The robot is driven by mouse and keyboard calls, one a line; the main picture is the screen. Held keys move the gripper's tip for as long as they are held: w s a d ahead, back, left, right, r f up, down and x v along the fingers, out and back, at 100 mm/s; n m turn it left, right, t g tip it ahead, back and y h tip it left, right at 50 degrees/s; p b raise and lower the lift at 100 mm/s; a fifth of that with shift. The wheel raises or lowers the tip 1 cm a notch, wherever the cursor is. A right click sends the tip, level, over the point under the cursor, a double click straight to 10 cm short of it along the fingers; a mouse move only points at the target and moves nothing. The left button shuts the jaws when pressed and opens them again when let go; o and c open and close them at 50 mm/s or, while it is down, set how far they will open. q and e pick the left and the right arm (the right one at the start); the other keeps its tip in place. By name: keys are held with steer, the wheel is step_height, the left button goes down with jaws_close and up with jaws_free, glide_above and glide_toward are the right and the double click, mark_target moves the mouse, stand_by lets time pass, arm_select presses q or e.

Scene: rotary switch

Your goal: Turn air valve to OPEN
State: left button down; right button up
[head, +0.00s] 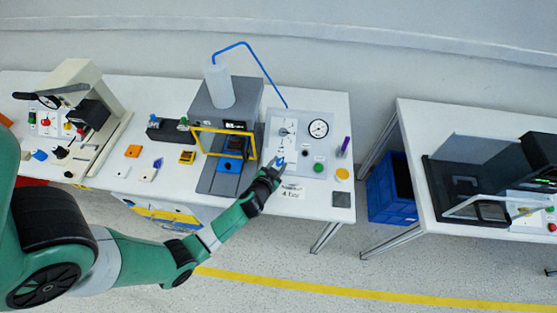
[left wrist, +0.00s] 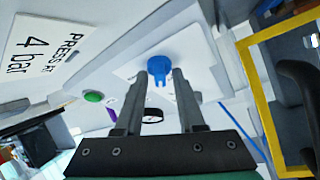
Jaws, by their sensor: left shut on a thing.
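The air valve is a blue knob (head: 280,161) low on the left of a pale grey panel (head: 297,117). In the left wrist view the blue knob (left wrist: 160,66) sits between my fingertips. My left gripper (head: 276,166) reaches up to the panel from below and is shut on the knob; it also shows in the left wrist view (left wrist: 158,84). In the head view the fingers partly cover the knob. The small marks around the knob are too small or hidden to read. My right gripper is not in view.
A round gauge (head: 319,128) and a green button (head: 318,168) are on the same panel. A press with a yellow frame (head: 225,130) stands close to the left of my gripper. A "PRESS AT 4 bar" label (left wrist: 42,42) lies near the panel.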

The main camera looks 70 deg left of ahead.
arm_select(q)
steer(key=m+h+p, duration=0.1)
steer(key=m+p, duration=0.1)
steer(key=p, duration=0.2)
steer(key=m+h+p, duration=0.1)
steer(key=m+p, duration=0.1)
steer(key=p, duration=0.2)
steer(key=r+m+h+p, duration=0.1)
steer(key=m+p, duration=0.2)
steer(key=shift+a+p, duration=0.25)
steer(key=shift+p, duration=0.15)
steer(key=m, duration=0.1)
steer(key=m+h+p, duration=0.1)
steer(key=shift+f+m+h, duration=0.2)
steer(key=shift+m+h, duration=0.1)
steer(key=shift+m, duration=0.1)
steer(key=shift+f+m+g+h+p, duration=0.15)
steer(key=shift+m+g+h+p, duration=0.25)
steer(key=shift+m, duration=1)
steer(key=shift+s, duration=0.1)
steer(key=c, duration=0.8)
jaws_free()
steer(key=shift+c, duration=0.2)
